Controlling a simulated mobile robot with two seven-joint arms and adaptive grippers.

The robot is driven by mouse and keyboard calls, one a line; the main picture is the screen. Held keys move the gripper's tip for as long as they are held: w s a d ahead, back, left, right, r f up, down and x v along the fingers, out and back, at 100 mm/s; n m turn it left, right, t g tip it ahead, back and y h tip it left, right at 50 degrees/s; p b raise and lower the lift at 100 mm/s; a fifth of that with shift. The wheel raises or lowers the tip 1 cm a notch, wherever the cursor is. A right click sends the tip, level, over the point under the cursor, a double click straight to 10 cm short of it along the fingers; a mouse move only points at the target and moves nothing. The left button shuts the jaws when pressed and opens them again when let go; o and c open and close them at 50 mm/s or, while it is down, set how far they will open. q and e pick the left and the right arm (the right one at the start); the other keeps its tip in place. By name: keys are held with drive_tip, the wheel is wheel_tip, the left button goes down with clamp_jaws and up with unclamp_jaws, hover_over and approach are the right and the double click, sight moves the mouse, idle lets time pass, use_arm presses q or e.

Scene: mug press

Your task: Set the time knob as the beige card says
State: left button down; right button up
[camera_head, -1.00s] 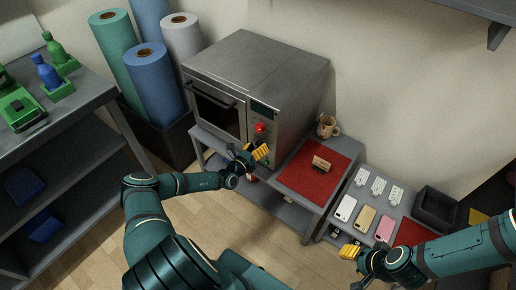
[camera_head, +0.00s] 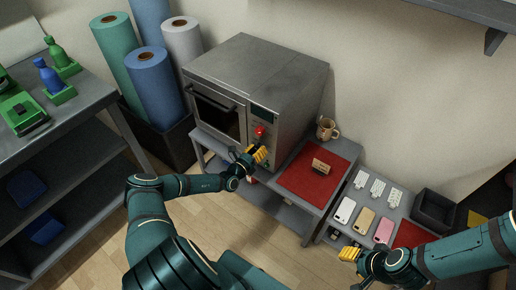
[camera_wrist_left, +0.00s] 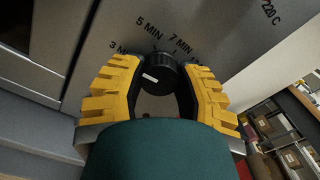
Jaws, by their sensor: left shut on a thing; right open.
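The black time knob (camera_wrist_left: 158,72) sits on the press front in the left wrist view, with a white mark on it. Labels reading 5 MIN and 7 MIN stand above it, with a partly covered "3 M" label to the left. I cannot tell for sure which label the mark faces. My left gripper (camera_head: 260,155) has its yellow fingers on both sides of the knob, shut on it. The beige card (camera_head: 320,167) stands on the red mat (camera_head: 302,185); its writing is too small to read. My right gripper (camera_head: 350,254) is open and empty at the lower right.
The grey press (camera_head: 255,80) has a red button (camera_head: 260,131) above the knob area. A tan mug (camera_head: 327,129) stands behind the mat. Phones (camera_head: 364,219), white strips and a dark bin (camera_head: 434,208) are on the lower table to the right.

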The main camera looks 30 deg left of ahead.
use_arm(q)
drive_tip(key=m+p, duration=0.4)
drive_tip(key=shift+r, duration=0.2)
drive_tip(key=shift+m+p, duration=0.95)
drive_tip(key=shift+m, duration=0.25)
drive_tip(key=shift+f+m+p, duration=0.15)
drive_tip(key=shift+m+p, duration=0.5)
drive_tip(key=shift+m, duration=0.55)
drive_tip(key=c, duration=0.6)
unclamp_jaws()
drive_tip(key=shift+o, duration=0.2)
drive_tip(key=s, duration=1.2)
drive_tip(key=shift+a, duration=0.45)
